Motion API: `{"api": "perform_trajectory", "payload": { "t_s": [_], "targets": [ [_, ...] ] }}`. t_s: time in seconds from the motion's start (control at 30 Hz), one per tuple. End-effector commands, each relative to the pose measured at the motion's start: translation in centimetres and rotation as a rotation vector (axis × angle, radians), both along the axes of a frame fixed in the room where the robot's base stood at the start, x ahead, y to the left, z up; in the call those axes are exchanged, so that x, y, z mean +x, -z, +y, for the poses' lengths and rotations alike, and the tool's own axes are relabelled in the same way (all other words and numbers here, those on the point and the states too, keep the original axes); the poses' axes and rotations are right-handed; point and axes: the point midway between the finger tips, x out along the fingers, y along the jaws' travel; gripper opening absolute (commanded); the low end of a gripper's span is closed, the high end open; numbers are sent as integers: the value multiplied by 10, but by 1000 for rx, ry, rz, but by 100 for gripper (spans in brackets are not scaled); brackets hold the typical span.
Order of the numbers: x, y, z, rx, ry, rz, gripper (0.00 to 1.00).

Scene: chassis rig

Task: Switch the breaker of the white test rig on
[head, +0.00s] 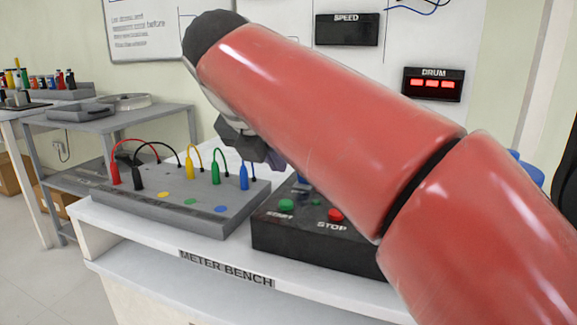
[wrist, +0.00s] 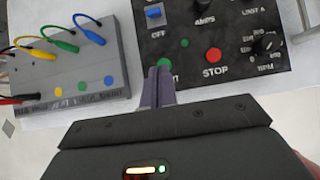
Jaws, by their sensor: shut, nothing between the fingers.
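The black control box (head: 275,228) stands on the white bench, partly hidden by my red arm. In the wrist view the box (wrist: 190,20) carries a blue switch (wrist: 154,14) above an OFF label, at the top edge; its position cannot be told. A green start button (wrist: 163,63) and a red STOP button (wrist: 213,54) sit below it, with a small green light (wrist: 184,43) between. My gripper (wrist: 158,73) is shut and empty, its tips overlapping the start button's lower edge and label; contact cannot be told. In the head view, the gripper is mostly hidden behind my arm.
A grey terminal board (head: 180,200) with several coloured plugs and cables stands left of the box. A dark knob (wrist: 265,45) is at the box's right. On the white back panel, the DRUM display (head: 432,84) is lit red and the SPEED display (head: 346,29) is dark.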

Motion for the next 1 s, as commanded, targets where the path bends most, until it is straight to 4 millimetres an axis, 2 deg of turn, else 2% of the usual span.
{"api": "perform_trajectory", "payload": {
  "t_s": [0.47,0.7,1.0],
  "targets": [
    [54,76,-20,0,2,2,0],
    [82,62,-30,2,2,1,0],
    [89,59,-33,1,1,1,0]
  ]
}}
